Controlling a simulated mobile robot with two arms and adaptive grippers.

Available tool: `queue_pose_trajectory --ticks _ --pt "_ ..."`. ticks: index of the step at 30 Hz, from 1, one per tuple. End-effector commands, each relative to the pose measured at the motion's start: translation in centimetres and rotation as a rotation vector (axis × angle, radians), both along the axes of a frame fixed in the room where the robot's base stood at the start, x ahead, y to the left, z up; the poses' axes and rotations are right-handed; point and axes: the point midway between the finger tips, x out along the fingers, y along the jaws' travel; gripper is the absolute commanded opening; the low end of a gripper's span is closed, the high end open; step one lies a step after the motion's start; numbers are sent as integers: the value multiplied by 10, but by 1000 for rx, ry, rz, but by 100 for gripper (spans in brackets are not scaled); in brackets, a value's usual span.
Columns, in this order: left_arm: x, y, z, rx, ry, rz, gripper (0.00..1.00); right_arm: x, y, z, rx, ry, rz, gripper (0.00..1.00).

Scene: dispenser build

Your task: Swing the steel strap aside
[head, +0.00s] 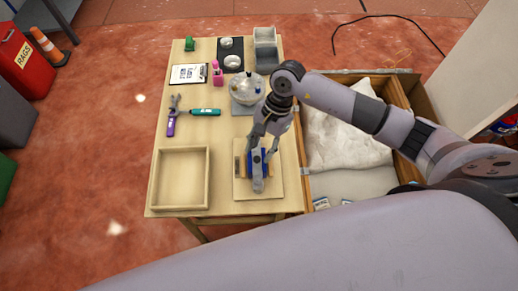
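The wooden base board (242,190) lies at the table's front right. On it stands a small blue and grey assembly (258,161), largely covered by my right gripper. A grey metal piece (258,185) sticks out toward the front of the board; it looks like the steel strap, but its outline is too small to be sure. My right gripper (260,152) points down over the assembly, with its fingers spread to either side of it. I cannot tell whether the fingers touch or hold anything. My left gripper is not in view.
An empty wooden tray (180,208) is left of the board. Purple and teal tools (203,112), a clipboard (189,74), a round silver-topped part (245,88) and grey bins (265,38) lie farther back. An open crate (303,158) with white cloth stands close on the right.

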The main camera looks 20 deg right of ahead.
Motion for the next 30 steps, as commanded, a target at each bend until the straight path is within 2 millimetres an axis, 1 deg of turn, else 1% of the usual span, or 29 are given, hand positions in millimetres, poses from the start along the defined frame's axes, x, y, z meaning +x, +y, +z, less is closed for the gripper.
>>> queue_pose_trajectory --ticks 3,6,16,30 --pt "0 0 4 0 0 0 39 -3 5 -12 1 2 -1 38" --pt "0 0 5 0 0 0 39 -4 7 -18 0 0 0 38" --pt "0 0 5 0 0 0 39 -4 8 -21 0 -2 -1 37" --pt "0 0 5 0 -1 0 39 -4 8 -21 1 -2 -1 6"
